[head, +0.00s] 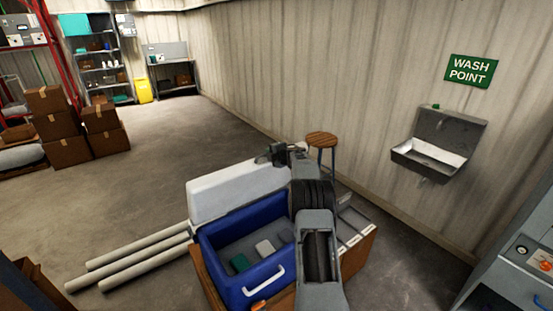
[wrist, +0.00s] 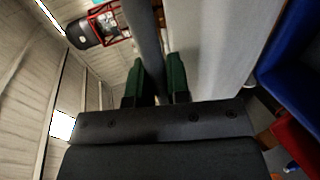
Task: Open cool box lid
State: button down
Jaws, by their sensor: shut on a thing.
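The cool box (head: 250,290) is blue with a white handle and stands on a brown box. Its white lid (head: 235,190) stands raised, close to upright, along the far side, leaving the inside open to view. The lid also fills the upper middle of the wrist view (wrist: 220,45). My gripper (head: 277,153) is at the lid's top right end. In the wrist view its green-padded fingers (wrist: 155,82) are shut on a grey bar (wrist: 146,40) beside the lid's face, seemingly the lid handle. My arm covers part of the box's right side.
Inside the box are a green block (head: 240,262) and a pale block (head: 265,248). Pale pipes (head: 130,262) lie on the floor at left. A stool (head: 322,140) stands behind, near the wall with a sink (head: 435,148). Open floor lies to the left.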

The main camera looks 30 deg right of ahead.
jog(key=shift+w+a+r, duration=0.1)
jog(key=shift+w+r, duration=0.2)
jog(key=shift+w, duration=0.4)
jog(key=shift+w+a+r, duration=0.1)
jog(key=shift+w+r, duration=0.2)
jog(key=shift+w, duration=0.4)
jog(key=c, duration=1.1)
grip_release()
jog(key=shift+f, duration=0.1)
jog(key=shift+d, duration=0.1)
jog(key=shift+s, duration=0.1)
jog(key=shift+s+d+b, duration=0.15)
jog(key=shift+s+b, duration=0.2)
jog(key=shift+s, duration=0.2)
jog(key=b+v, duration=0.4)
jog(key=v, duration=0.8)
jog(key=shift+s+r, duration=0.25)
jog(key=shift+r, duration=0.15)
jog(key=shift+c, duration=0.2)
